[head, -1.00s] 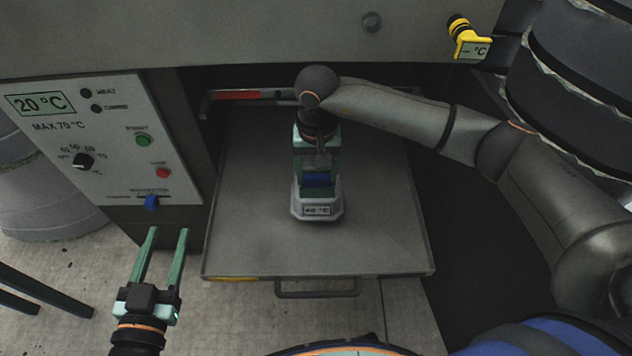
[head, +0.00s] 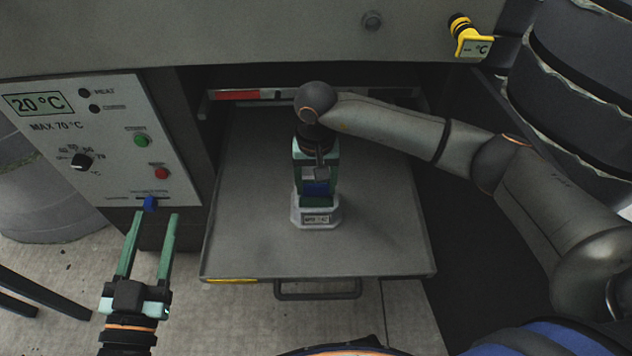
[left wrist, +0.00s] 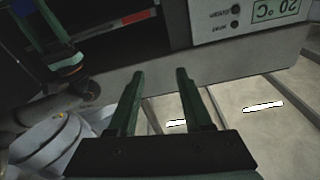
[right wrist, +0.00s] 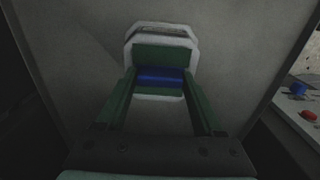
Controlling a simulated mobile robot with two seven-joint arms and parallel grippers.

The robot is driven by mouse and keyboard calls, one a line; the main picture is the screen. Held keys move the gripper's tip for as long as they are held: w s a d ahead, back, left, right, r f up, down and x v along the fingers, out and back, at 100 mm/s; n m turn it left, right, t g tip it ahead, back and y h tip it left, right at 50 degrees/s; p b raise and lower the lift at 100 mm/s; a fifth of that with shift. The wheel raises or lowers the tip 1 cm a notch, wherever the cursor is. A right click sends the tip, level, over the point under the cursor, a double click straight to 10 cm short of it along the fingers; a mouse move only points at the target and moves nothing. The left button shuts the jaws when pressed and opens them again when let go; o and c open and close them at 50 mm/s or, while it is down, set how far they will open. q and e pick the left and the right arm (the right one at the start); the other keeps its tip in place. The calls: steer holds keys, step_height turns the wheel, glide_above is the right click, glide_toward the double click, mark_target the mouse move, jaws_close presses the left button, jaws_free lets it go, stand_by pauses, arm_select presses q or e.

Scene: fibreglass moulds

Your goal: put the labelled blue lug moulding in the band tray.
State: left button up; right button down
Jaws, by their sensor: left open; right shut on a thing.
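The blue lug moulding (head: 317,219) is a pale grey, many-sided block with a green part, a blue lug and a small label on its front. The label is too blurred to read surely. My right gripper (head: 316,187) is shut on it from above, with a finger on each side of the blue lug (right wrist: 160,77). The moulding is upright over the middle of the grey pull-out tray (head: 249,238); I cannot tell whether it touches the tray floor. My left gripper (head: 151,218) is open and empty, left of the tray and below the control panel.
The control panel (head: 90,137) reads 20 °C and MAX 70 °C, with a dial, green and red buttons and a blue slider. The tray has a front handle (head: 318,294) and a yellow edge mark. A yellow tagged fitting (head: 470,43) hangs upper right. The tray is otherwise bare.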

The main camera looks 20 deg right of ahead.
jaws_free()
arm_select(q)
steer(key=shift+r, duration=0.25)
steer(key=shift+f, duration=0.1)
arm_select(e)
steer(key=shift+r, duration=0.1)
